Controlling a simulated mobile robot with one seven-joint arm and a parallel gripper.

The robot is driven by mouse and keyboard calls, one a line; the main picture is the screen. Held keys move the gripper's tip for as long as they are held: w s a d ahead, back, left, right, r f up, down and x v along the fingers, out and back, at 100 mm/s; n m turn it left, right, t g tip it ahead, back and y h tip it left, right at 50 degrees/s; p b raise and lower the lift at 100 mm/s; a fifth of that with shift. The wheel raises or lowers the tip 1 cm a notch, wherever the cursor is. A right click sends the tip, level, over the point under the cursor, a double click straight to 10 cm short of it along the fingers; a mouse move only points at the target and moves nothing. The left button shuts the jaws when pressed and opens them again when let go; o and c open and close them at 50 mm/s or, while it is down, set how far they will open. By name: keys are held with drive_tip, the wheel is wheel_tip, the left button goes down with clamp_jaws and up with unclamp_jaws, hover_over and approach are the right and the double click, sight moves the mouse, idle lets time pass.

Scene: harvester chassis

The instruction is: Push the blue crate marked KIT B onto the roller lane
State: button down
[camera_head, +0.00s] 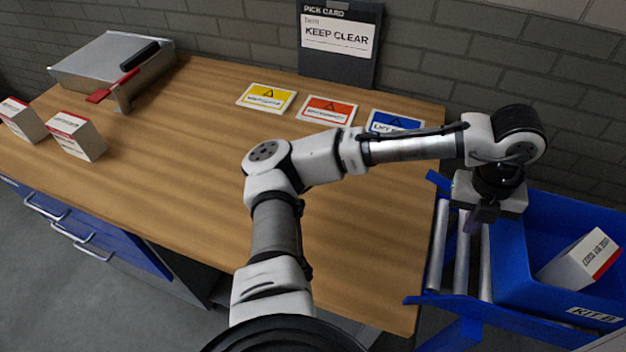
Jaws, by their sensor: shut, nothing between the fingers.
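The blue crate (508,264) at the right edge carries a white label reading KIT B (593,314) on its near side. A white and red box (580,262) lies tilted inside it. The roller lane (438,245) has several grey rollers between blue rails, and its visible rollers are left of the crate. The crate's right end is cut off by the frame. My gripper (474,226) is shut and empty, pointing down over the rollers beside the crate's left wall. I cannot tell whether it touches the crate.
A wooden workbench (190,150) fills the middle and left. Yellow, red and blue cards (328,110) lie along its back. A metal device with a red handle (112,65) and two white boxes (76,136) stand at left. A KEEP CLEAR board (340,45) leans against the brick wall.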

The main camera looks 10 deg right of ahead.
drive_tip(key=shift+s+d+f+p, duration=0.1)
drive_tip(key=shift+s+d+p, duration=0.1)
drive_tip(key=shift+s+d, duration=0.5)
drive_tip(key=shift+s+d+p, duration=0.15)
drive_tip(key=shift+s+d, duration=0.25)
drive_tip(key=shift+d, duration=0.5)
drive_tip(key=shift+w+a, duration=0.65)
drive_tip(key=shift+a, duration=0.35)
drive_tip(key=shift+w+a, duration=0.65)
drive_tip(key=shift+a, duration=0.3)
wheel_tip(320, 180, up, 14)
drive_tip(key=p, duration=0.6)
drive_tip(key=shift+s, duration=0.1)
